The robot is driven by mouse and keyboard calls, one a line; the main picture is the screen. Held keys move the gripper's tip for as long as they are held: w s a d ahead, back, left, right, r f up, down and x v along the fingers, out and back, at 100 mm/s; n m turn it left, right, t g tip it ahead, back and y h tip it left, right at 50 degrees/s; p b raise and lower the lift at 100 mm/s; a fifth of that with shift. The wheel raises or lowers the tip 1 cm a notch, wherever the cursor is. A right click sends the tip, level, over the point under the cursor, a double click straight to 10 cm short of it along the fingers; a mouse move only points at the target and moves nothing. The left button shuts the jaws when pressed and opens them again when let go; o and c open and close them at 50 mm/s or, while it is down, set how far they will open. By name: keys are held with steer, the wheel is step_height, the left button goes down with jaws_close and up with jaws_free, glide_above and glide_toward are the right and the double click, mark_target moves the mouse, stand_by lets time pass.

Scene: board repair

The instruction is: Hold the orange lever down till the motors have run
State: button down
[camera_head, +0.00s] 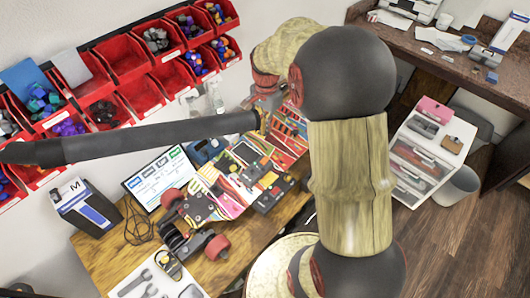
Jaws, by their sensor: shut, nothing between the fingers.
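A workbench (262,227) holds a brightly coloured board (228,199) with dark blocks on it and a red, striped part behind it. Dark skateboard trucks with red wheels (216,246) lie at its front left. I cannot make out the orange lever. My arm arches over the bench's right side, and its far end comes down behind the board. A black boom crosses in front of that end, and I cannot make out my fingers or what they touch.
Red bins (126,54) line the wall behind. A screen (158,178), a blue-and-white box (88,208) and a tool mat (157,283) are at left. A drawer unit (433,150), a waste bin (455,185) and a brown counter (450,66) stand at right. The wood floor is open at lower right.

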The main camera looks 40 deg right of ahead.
mark_target(266, 157)
step_height(266, 157, down, 14)
steer(key=shift+b, duration=1.1)
